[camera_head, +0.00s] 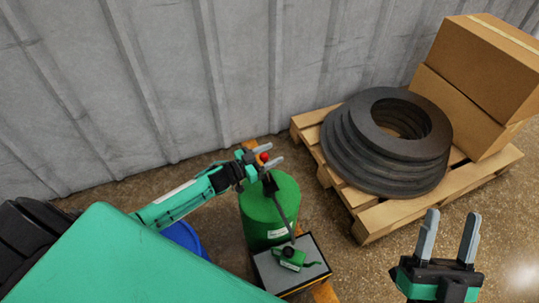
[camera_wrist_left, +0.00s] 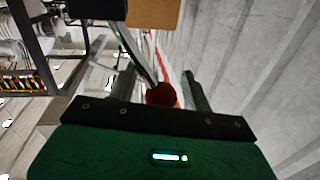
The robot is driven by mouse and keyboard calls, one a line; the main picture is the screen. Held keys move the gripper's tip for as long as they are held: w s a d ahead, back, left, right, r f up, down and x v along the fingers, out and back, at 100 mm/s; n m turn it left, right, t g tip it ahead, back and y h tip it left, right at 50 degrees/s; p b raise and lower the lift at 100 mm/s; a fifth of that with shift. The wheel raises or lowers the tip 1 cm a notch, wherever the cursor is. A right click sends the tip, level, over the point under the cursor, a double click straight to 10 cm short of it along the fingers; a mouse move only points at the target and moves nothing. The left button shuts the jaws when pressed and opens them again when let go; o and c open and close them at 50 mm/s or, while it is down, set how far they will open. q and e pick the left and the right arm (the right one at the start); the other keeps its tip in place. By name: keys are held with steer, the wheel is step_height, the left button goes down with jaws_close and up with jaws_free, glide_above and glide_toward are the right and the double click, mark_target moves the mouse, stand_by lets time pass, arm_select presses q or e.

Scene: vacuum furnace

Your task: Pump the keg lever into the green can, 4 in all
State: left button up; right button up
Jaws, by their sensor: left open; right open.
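The green keg (camera_head: 258,222) stands on the floor in the middle of the head view. Its lever ends in a red knob (camera_head: 264,158). My left gripper (camera_head: 271,154) is open at the red knob, with one finger on either side. In the left wrist view the knob (camera_wrist_left: 160,94) shows between the open fingers; contact cannot be told. My right gripper (camera_head: 452,218) is open and empty at the lower right, well apart from the keg.
A wooden pallet (camera_head: 375,226) at the right bears stacked dark rings (camera_head: 350,150) and cardboard boxes (camera_head: 485,62). A corrugated wall (camera_head: 180,70) closes the back. A blue object (camera_head: 185,237) is partly hidden by my left arm. Some floor is clear between box and pallet.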

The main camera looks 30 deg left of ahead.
arm_select(q)
jaws_close()
